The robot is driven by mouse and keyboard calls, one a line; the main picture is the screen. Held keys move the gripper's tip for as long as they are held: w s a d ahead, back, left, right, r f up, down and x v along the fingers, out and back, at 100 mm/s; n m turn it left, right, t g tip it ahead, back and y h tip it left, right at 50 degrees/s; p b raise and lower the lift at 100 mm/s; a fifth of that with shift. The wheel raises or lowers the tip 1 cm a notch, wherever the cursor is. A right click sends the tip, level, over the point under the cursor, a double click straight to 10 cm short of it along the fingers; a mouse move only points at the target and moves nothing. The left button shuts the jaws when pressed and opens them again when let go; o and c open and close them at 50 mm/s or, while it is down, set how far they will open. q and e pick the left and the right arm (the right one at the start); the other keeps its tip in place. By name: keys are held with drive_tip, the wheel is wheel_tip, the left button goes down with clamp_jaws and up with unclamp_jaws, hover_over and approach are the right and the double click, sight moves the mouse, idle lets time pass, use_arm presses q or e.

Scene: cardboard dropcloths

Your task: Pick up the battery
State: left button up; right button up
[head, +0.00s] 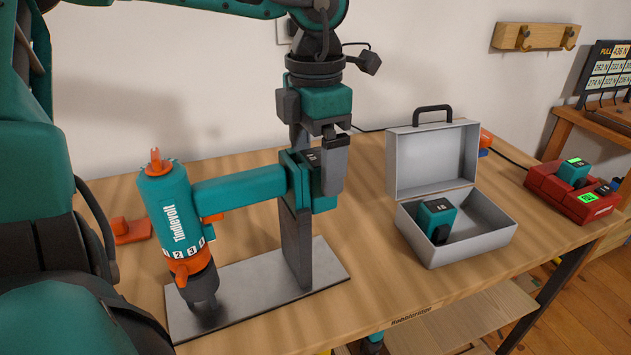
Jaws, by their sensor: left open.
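A teal and orange drill (177,212) rests nose-down on a grey metal stand (297,235). A teal battery with a dark top (312,157) sits at the end of the drill's handle, at the stand's upright. My left gripper (318,158) points down over this battery, its jaws open. One finger is on the near right side, the other partly hidden behind; I cannot tell whether they touch it. A second teal battery (437,219) lies in an open grey case (480,236). A third battery (573,171) sits in a red charger (552,194). My right gripper is not in view.
The wooden workbench (375,290) is clear in front of the case. The case's raised lid (428,160) stands right of my gripper. An orange object (130,230) lies left of the drill. A wall stands close behind the bench.

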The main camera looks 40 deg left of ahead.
sight(316, 157)
use_arm(q)
drive_tip(key=shift+f, duration=0.5)
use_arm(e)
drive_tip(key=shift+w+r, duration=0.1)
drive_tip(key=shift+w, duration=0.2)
use_arm(q)
drive_tip(key=c, duration=1.2)
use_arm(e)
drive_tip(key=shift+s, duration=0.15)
use_arm(q)
drive_tip(key=shift+o, duration=0.2)
wheel_tip(316, 157, up, 21)
drive_tip(key=p, duration=0.4)
drive_tip(key=shift+p, duration=0.35)
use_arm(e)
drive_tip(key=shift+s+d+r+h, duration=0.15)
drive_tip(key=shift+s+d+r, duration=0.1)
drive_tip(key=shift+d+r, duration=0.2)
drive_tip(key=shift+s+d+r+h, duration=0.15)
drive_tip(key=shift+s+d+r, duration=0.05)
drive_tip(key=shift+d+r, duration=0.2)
